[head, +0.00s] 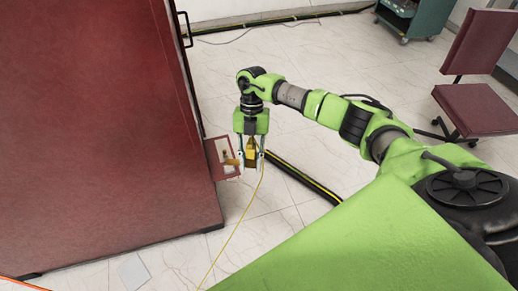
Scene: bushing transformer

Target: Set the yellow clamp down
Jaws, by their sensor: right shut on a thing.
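The yellow clamp (251,151) is small and yellow with dark parts, in the middle of the head view. My right gripper (250,163) points down and is shut on it, with a finger on either side. A thin yellow cable (239,222) hangs from near the clamp down to the floor. The clamp is beside a small red shelf (213,160) on the side of the red cabinet; I cannot tell whether they touch. My left gripper is out of view.
A large red cabinet (95,130) with a black handle (185,28) fills the left. A black and yellow floor cable cover (302,177) runs behind the gripper. A red chair (477,108) and green cart (420,18) stand at the right.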

